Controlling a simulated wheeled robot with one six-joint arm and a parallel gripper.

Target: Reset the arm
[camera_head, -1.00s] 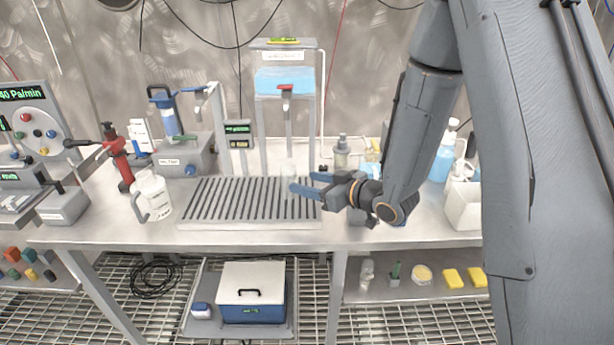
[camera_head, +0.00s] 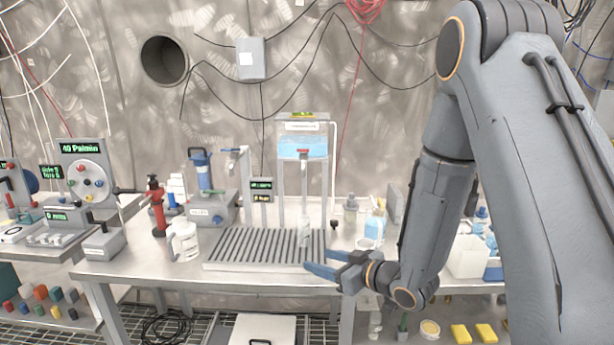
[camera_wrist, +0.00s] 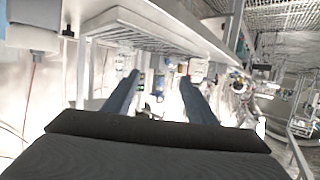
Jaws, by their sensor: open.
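My gripper (camera_head: 322,263) is at the front edge of the steel workbench, near the right front corner of the grey slatted drain tray (camera_head: 262,262). Its two blue fingers point left, stand apart and hold nothing. The same open fingers show in the wrist view (camera_wrist: 152,95), with nothing between them. My arm comes down from the upper right and hides part of the bench's right side.
A white jug (camera_head: 183,241) stands left of the tray. A water tank (camera_head: 303,148) rises behind it. A red-handled device (camera_head: 157,205) and a control panel (camera_head: 84,175) are further left. Yellow sponges (camera_head: 461,334) lie on the lower shelf.

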